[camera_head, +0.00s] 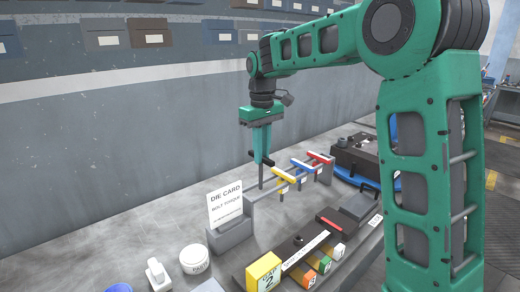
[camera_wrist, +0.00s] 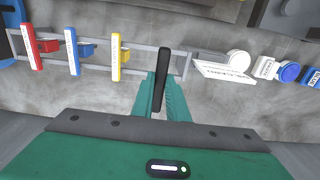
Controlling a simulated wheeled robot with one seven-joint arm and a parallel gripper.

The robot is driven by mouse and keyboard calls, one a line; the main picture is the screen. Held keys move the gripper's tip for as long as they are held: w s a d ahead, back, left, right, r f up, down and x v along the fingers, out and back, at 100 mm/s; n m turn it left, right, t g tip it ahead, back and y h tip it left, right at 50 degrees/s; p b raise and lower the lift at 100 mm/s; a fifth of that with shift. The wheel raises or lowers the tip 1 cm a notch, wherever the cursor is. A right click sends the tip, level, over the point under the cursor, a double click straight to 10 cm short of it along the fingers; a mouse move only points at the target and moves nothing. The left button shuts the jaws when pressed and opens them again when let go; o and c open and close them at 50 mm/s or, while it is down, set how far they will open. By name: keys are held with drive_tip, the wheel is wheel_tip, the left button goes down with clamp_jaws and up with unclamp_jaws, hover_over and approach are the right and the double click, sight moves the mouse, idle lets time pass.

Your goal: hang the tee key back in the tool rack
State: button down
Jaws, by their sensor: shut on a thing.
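My gripper (camera_head: 261,158) is shut on a tee key with a black handle (camera_wrist: 161,82). In the head view its thin grey shaft (camera_head: 261,178) points down, close beside the grey tool rack (camera_head: 250,197). In the wrist view the black handle lies between my green fingertips (camera_wrist: 160,95), over the rack's end beyond the yellow key; the rack's rails (camera_wrist: 141,47) show beside it. Tee keys with yellow (camera_head: 285,175), blue (camera_head: 301,165) and red (camera_head: 320,157) handles hang in the rack. The shaft's lower tip and its exact relation to the rack are unclear.
A white die card (camera_head: 226,205) stands at the rack's near end. A white round container (camera_head: 194,259) and a yellow block (camera_head: 263,272) stand nearer. A black case (camera_head: 357,155) sits beyond the rack. The bench left of the rack is mostly clear, with a wall behind.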

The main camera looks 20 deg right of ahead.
sight(262, 180)
drive_tip(key=shift+f, duration=5)
drive_tip(key=c, duration=1.7)
unclamp_jaws()
drive_tip(key=shift+o, duration=0.2)
